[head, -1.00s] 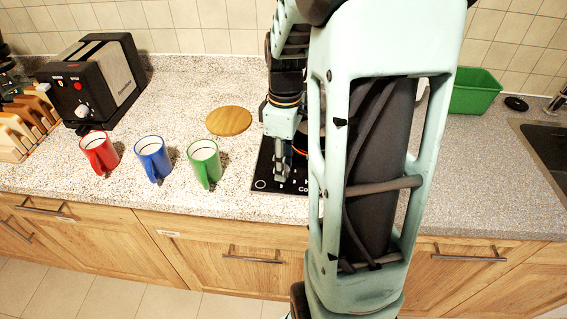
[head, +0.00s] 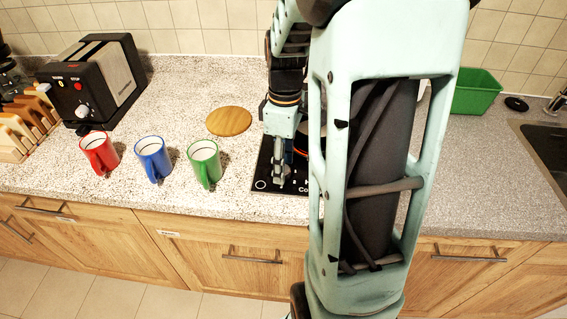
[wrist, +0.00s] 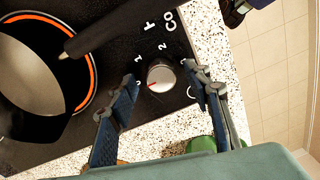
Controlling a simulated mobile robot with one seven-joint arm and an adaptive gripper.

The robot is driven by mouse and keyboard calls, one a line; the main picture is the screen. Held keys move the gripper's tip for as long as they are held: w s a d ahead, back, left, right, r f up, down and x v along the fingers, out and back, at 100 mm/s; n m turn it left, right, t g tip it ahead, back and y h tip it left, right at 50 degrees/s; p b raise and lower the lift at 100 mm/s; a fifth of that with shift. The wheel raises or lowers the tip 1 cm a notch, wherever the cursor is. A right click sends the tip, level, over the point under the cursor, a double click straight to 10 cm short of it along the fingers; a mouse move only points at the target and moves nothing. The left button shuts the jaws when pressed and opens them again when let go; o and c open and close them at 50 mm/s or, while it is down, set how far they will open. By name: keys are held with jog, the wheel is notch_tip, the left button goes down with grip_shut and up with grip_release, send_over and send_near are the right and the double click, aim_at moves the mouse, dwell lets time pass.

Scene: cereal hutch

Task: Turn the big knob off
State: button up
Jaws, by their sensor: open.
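The knob (wrist: 161,76) is a round silver-grey dial with a red mark, on the black cooktop (wrist: 120,25). Printed numbers, including 1 and 2, stand around it. My gripper (wrist: 162,82) is open in the wrist view, with one finger on each side of the knob. I cannot tell whether either finger touches it. In the head view my gripper (head: 279,172) points down over the cooktop (head: 262,183); the knob is hidden there. A dark pan (wrist: 30,75) with a black handle sits inside a glowing orange ring (wrist: 93,62).
Red (head: 99,153), blue (head: 153,159) and green (head: 204,163) mugs stand left of the cooktop. A round wooden board (head: 229,121) lies behind them. A toaster (head: 95,80) stands at the back left, a green bin (head: 474,92) at the right. The right counter front is clear.

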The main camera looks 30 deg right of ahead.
notch_tip(320, 180, up, 12)
jog(key=shift+w+d+f, duration=0.15)
jog(key=shift+w+d, duration=0.05)
jog(key=shift+d, duration=0.05)
dwell(0.5)
